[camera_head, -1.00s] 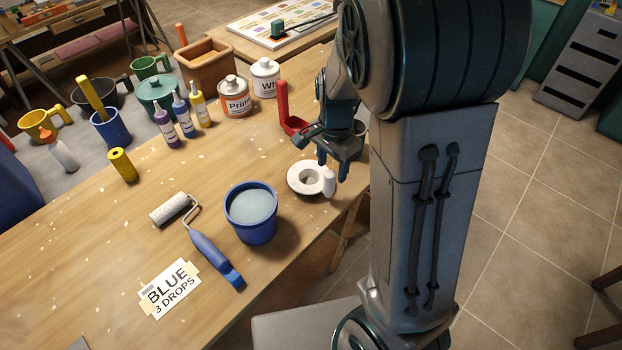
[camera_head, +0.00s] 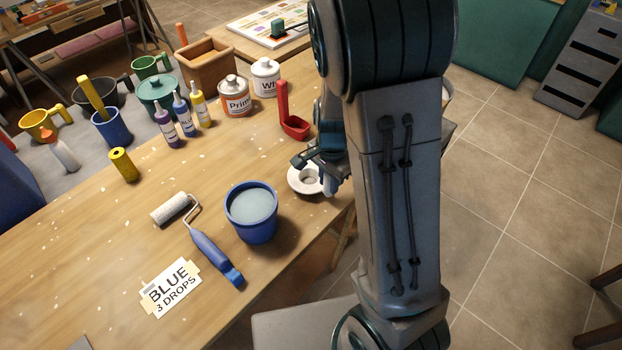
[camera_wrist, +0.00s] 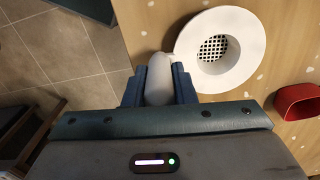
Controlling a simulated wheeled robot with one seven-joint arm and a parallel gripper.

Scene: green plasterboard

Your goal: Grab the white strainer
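The white strainer (camera_head: 304,178) lies on the wooden table near its right edge, a round dish with a wide rim. The wrist view shows its rim (camera_wrist: 222,22) and a grid of holes in its middle. Its rounded white handle (camera_wrist: 158,78) points toward my gripper (camera_wrist: 159,88). My two dark blue fingers sit on either side of the handle, with no clear gap between them and it. In the head view my gripper (camera_head: 330,183) is low at the handle and partly covers the strainer. The fingertips' undersides are hidden.
A blue bucket of pale liquid (camera_head: 252,211) stands left of the strainer. A red scoop (camera_head: 294,126) lies just behind it, and a paint roller (camera_head: 213,256) lies farther left. Cans and bottles stand at the back. The table edge is close on the right.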

